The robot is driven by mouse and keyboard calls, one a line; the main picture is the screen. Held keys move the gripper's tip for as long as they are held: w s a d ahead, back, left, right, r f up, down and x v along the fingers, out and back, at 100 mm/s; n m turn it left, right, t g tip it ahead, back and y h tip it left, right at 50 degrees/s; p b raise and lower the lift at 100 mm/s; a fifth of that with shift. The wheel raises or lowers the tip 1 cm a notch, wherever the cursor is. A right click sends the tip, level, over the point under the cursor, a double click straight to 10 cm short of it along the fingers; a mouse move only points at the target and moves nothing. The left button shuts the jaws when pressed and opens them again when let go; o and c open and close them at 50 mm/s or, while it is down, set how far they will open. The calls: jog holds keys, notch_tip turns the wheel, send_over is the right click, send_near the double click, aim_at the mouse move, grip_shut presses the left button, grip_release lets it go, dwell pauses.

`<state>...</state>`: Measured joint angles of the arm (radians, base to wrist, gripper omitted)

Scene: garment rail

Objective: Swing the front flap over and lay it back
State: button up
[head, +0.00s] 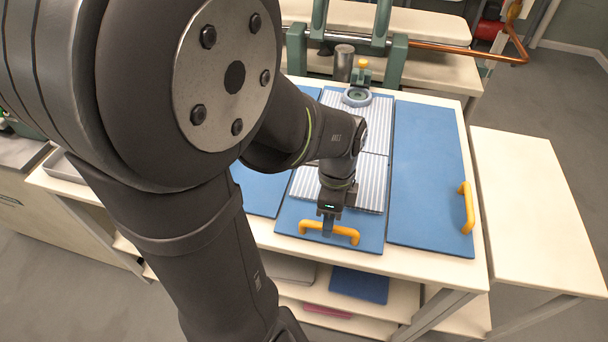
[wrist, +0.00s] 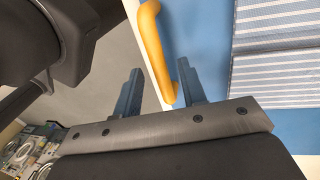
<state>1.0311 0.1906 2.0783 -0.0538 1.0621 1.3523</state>
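The front flap looks like a blue board (head: 290,212) at the table's front middle, lying flat. A yellow handle (head: 345,233) sits along its front edge. Grey-and-white striped fabric (head: 365,197) lies over the board behind the handle; it also shows in the wrist view (wrist: 275,45). My gripper (head: 328,228) points down at the middle of the handle. In the wrist view, my gripper's fingers (wrist: 158,85) stand apart, with the yellow handle (wrist: 155,45) seen between them, nearer the right finger. I cannot tell whether either finger touches it.
A blue side panel (head: 430,165) with a yellow handle (head: 466,207) lies on the right; another blue panel (head: 262,190) lies on the left. A round grey-green ring (head: 357,97) and a metal cylinder (head: 344,62) stand at the back. A pale side table (head: 540,205) is at right.

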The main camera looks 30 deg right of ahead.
jog(key=shift+f, duration=0.4)
grip_shut()
jog(key=shift+r, duration=0.1)
